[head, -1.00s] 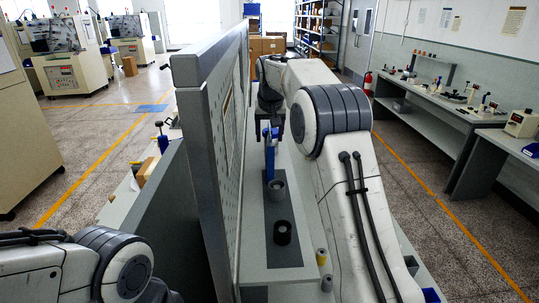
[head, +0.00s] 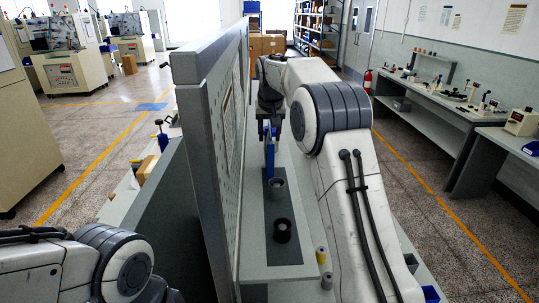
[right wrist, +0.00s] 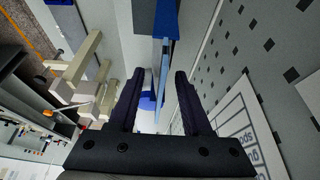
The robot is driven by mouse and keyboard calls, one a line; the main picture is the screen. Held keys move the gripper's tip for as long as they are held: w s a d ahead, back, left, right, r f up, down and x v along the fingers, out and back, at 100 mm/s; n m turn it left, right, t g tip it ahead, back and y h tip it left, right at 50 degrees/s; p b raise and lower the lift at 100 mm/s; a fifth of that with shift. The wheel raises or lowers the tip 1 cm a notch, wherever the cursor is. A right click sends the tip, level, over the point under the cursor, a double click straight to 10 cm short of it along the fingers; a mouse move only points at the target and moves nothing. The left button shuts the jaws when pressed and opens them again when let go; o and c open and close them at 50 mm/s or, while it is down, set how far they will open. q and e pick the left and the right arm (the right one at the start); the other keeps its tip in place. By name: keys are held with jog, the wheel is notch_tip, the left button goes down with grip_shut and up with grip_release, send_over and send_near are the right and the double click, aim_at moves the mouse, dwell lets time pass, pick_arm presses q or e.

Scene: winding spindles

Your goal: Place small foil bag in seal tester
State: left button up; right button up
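My right gripper (head: 270,132) is low over the bench beside the upright panel, in front of a blue upright piece (head: 270,160). In the right wrist view, its two dark fingers (right wrist: 157,82) are apart. A blue and pale thing (right wrist: 150,101) shows in the gap between them; I cannot tell whether it lies between the fingers or beyond them. A blue block (right wrist: 166,18) shows past the fingertips. I cannot make out a small foil bag or a seal tester. Only part of my left arm shows at the lower left; its gripper is out of view.
A grey cup (head: 277,188) and a dark ring-like cup (head: 282,231) stand on a dark strip (head: 292,255) on the bench. Small yellow (head: 321,256) and grey (head: 327,281) cylinders stand near my right arm. The tall perforated panel (head: 222,120) bounds the bench on the left.

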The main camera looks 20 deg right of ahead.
grip_shut()
dwell(1.2)
